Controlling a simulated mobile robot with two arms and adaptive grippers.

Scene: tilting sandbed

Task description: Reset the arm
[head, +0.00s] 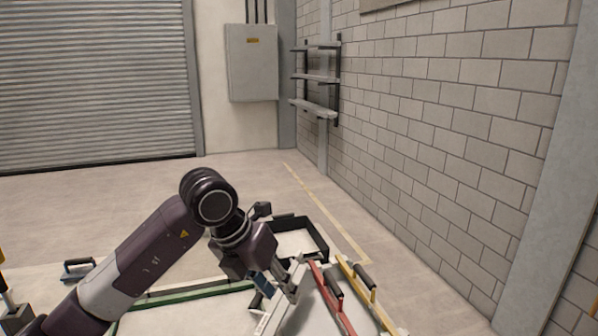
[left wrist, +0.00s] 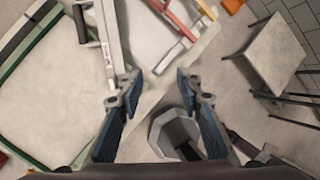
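My left arm comes in from the left in the head view, with its gripper (head: 286,286) low over the right part of the work area. In the left wrist view the left gripper (left wrist: 158,88) is open, its two fingers spread and nothing between them. A white bar-shaped tool (left wrist: 108,30) with a dark handle lies just beyond the left finger. A red tool (head: 331,296) and a yellow tool (head: 366,294), both with dark handles, lie to the right of the gripper in the head view. My right gripper shows in neither view.
A green-edged bed (head: 190,293) with a pale surface lies at the bottom. A black-rimmed tray (head: 323,237) is behind the gripper. A grey hexagonal piece (left wrist: 172,132) and a grey-topped stand (left wrist: 276,55) show in the wrist view. A brick wall (head: 450,130) bounds the right; floor behind is clear.

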